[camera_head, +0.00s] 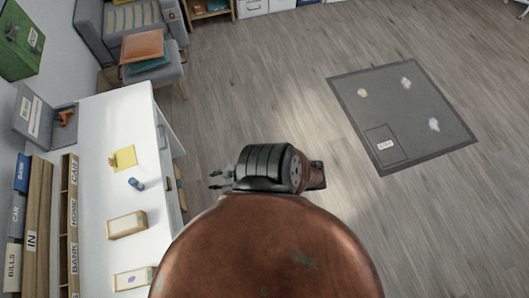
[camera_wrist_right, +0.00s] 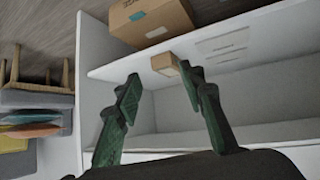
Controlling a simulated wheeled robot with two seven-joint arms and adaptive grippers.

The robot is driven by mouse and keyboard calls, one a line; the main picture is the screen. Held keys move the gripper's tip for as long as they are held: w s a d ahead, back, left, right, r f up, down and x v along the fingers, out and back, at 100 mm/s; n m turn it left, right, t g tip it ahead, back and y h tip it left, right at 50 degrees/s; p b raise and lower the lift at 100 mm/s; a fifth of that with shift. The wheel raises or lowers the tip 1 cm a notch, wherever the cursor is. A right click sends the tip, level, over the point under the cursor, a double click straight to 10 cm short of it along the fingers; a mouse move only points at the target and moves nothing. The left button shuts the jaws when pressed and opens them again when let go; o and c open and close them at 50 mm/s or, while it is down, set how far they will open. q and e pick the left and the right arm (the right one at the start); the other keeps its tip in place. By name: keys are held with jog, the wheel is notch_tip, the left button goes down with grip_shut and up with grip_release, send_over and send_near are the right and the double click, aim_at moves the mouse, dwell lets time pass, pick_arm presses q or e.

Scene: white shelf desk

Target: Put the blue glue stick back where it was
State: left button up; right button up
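A small dark-blue cylinder, which looks like the blue glue stick (camera_head: 136,184), lies on the white desk top (camera_head: 98,190) in the head view. It is just below a yellow note pad. My right gripper (camera_head: 214,180) is right of the desk's right edge, apart from the blue cylinder, with its fingers toward the desk. In the right wrist view my right gripper (camera_wrist_right: 166,95) has its two green fingers spread, with nothing held between them. The glue stick cannot be made out there. My left gripper is not in view.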

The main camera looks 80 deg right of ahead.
jog(key=s+a+f+g, duration=0.3)
jog(key=s+a+f, duration=0.1)
jog(key=s+f, duration=0.3)
jog(key=s+a+f+g, duration=0.3)
jog(key=s+a+f, duration=0.2)
jog(key=s, duration=0.7)
jog(key=s+a+f+g, duration=0.3)
jog(key=s+a+f, duration=0.1)
jog(key=s+f, duration=0.5)
jog(key=shift+s+a+g, duration=0.3)
jog(key=shift+s, duration=0.4)
jog(key=shift+c, duration=0.4)
